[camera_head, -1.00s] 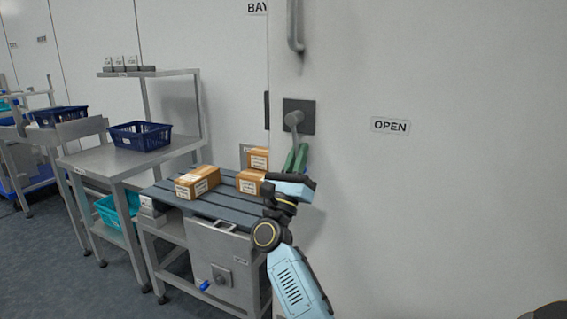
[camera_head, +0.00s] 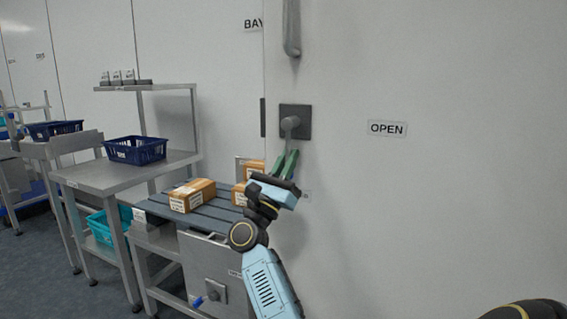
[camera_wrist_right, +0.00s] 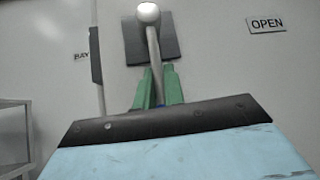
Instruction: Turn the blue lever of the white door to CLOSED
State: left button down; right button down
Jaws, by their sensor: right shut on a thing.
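The white door (camera_head: 440,220) fills the right side of the head view. Its lever has a grey pivot (camera_head: 290,124) on a dark square plate (camera_head: 303,112), and its arm hangs roughly straight down. In the right wrist view the lever arm (camera_wrist_right: 154,50) runs down between the green fingers, with a little blue showing there. My right gripper (camera_head: 287,163) is shut on the lower part of the lever; it also shows in the right wrist view (camera_wrist_right: 158,92). An OPEN sign (camera_head: 387,128) is right of the plate. A small sign (camera_head: 306,195) below is partly hidden and unreadable. My left gripper is not in view.
A grey vertical handle (camera_head: 291,28) is above the lever. Left of the door, brown boxes (camera_head: 192,195) sit on a slatted bench, above a cabinet with another small blue handle (camera_head: 198,302). A steel table (camera_head: 95,172) holds a dark blue basket (camera_head: 136,150).

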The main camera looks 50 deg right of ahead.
dwell(0.3)
jog(key=c, duration=1.5)
grip_release()
jog(key=shift+w, duration=0.1)
jog(key=shift+a, duration=0.1)
